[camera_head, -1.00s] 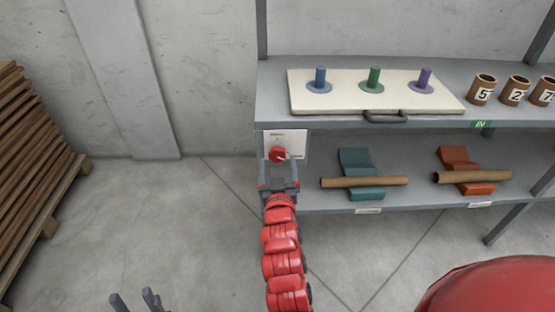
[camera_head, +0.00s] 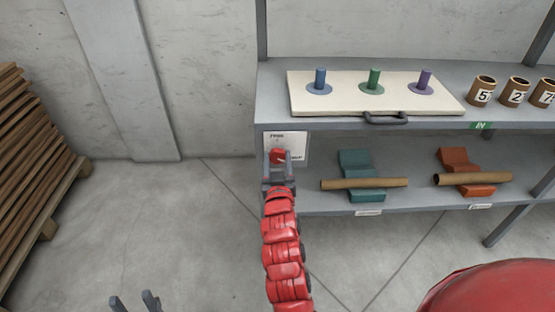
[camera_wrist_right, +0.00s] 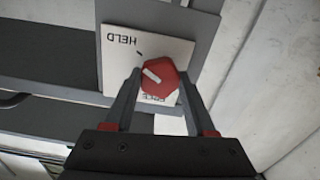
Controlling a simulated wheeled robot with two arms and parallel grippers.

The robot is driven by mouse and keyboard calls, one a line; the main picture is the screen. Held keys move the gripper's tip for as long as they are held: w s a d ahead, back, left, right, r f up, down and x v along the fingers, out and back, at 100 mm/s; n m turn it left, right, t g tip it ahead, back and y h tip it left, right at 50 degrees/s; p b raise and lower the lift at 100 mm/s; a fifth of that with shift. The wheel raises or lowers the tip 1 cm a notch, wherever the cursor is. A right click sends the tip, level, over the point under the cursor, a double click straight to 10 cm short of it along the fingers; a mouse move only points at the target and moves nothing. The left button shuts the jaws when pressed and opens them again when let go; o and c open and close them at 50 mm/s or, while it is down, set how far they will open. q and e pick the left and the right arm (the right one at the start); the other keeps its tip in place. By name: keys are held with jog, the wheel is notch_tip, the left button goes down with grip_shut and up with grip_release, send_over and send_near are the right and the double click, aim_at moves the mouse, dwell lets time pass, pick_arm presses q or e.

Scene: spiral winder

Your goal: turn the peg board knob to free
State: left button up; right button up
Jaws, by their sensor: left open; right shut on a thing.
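The red knob (camera_head: 278,155) sits on a white plate (camera_head: 299,146) at the left end of the shelf, below the peg board (camera_head: 340,100). My right gripper (camera_head: 278,161) is shut on the knob. In the right wrist view, the knob (camera_wrist_right: 166,88) is between the fingertips and carries a white pointer mark. The plate there (camera_wrist_right: 117,65) reads HELD upside down at upper left; a second word at the bottom is partly hidden. The pointer leans toward the upper left there. My left gripper (camera_head: 135,301) is open and empty at the bottom left of the head view.
The peg board has blue, green and purple pegs and a front handle (camera_head: 386,118). Numbered cups (camera_head: 480,91) stand at the right on the upper shelf. Cardboard tubes (camera_head: 364,183) rest on teal and orange cradles below. Stacked wood (camera_head: 35,150) stands left; the floor between is clear.

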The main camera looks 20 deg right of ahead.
grip_shut()
jog(key=n+p, duration=0.1)
jog(key=n, duration=0.4)
jog(key=shift+a+n+p, duration=0.1)
jog(key=shift+n+p, duration=0.3)
jog(key=n+p, duration=0.2)
jog(key=n, duration=0.4)
jog(key=n+p, duration=0.2)
jog(key=n, duration=0.4)
jog(key=shift+n+p, duration=0.9)
jog(key=shift+n, duration=0.7)
jog(key=shift+f+n+p, duration=0.15)
jog(key=shift+n+p, duration=0.35)
jog(key=shift+n, duration=0.9)
